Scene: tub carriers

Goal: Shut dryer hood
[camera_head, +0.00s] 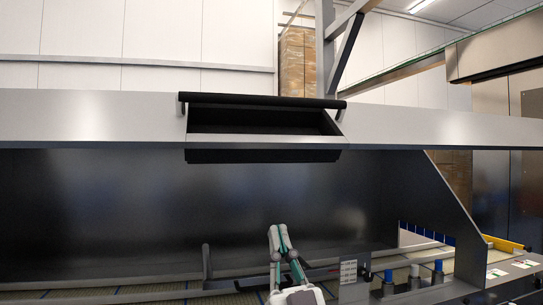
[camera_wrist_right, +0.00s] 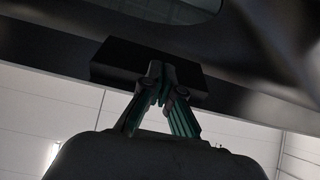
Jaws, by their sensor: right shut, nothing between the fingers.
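The dryer hood (camera_head: 420,128) stands raised, its pale metal front edge running across the head view and its dark inner side (camera_head: 100,205) showing below. A black handle bar (camera_head: 262,101) sits on the front edge over a dark recess. My right gripper (camera_head: 277,229) is shut and empty, pointing up in front of the dark opening, below the handle. In the right wrist view my right gripper (camera_wrist_right: 162,68) has its fingertips together, overlapping a black block (camera_wrist_right: 120,62) on the hood's underside. I cannot tell whether they touch. My left gripper is not in view.
Under the hood lies a conveyor bed (camera_head: 130,292) with rails. Stacked boxes (camera_head: 297,65) and a grey post stand behind.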

